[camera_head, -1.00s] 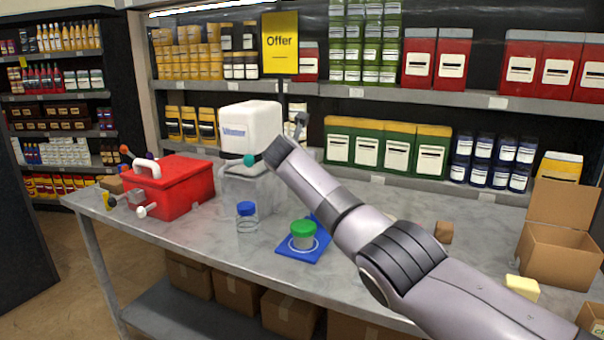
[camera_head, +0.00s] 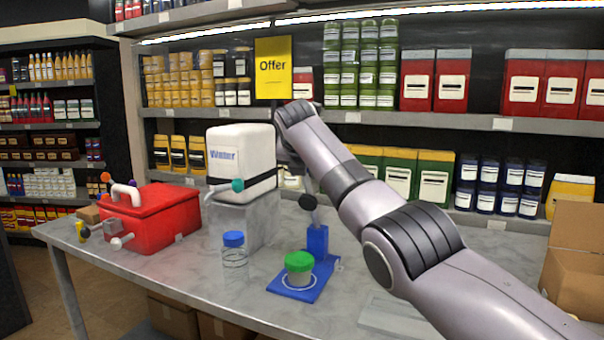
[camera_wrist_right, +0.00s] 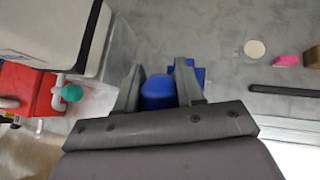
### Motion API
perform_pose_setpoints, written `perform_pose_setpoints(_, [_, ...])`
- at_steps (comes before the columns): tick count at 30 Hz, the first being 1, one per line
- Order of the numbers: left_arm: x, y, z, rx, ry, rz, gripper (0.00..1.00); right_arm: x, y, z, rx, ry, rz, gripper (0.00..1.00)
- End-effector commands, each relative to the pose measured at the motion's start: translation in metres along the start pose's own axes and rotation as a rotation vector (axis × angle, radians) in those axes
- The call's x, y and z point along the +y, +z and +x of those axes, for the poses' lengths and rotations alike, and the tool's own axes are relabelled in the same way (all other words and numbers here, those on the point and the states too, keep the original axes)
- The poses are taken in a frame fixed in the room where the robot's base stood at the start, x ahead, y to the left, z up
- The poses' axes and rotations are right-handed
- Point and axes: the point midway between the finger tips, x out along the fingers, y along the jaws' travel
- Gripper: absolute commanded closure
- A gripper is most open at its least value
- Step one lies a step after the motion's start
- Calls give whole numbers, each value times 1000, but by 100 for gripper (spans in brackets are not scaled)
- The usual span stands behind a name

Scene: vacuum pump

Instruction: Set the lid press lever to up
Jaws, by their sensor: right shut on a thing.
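The lid press has a flat blue base (camera_head: 300,290) and a blue upright (camera_head: 317,242) on the table. A jar with a green lid (camera_head: 299,262) stands on the base. A grey bar with a black round end (camera_head: 308,202) shows just above the upright. My right arm hides much of that area in the head view. In the right wrist view my right gripper (camera_wrist_right: 160,88) has its fingers on both sides of a rounded blue part (camera_wrist_right: 158,92) of the press, apparently its lever, and is shut on it. The lever's full angle is hidden. My left gripper is not in view.
A white water container (camera_head: 241,160) with a teal tap stands on a clear block behind left. A jar with a blue lid (camera_head: 233,250) stands left of the press. A red box (camera_head: 160,215) is farther left. A cardboard box (camera_head: 575,260) stands at the right.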

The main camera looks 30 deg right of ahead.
Motion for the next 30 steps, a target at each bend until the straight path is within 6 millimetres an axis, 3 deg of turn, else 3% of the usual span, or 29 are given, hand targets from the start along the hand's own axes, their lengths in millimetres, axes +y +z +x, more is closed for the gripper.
perform_pose_setpoints(7, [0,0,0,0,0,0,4,0,1,0,-4,0,-1,100])
perform_pose_setpoints(8, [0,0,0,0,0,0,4,0,1,0,-4,0,-1,59])
perform_pose_setpoints(10, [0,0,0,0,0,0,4,0,1,0,-3,0,-1,38])
perform_pose_setpoints(23, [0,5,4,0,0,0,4,0,-1,-5,-3,1,0,38])
perform_pose_setpoints(30, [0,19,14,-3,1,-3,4,0,-1,-31,-6,3,1,38])
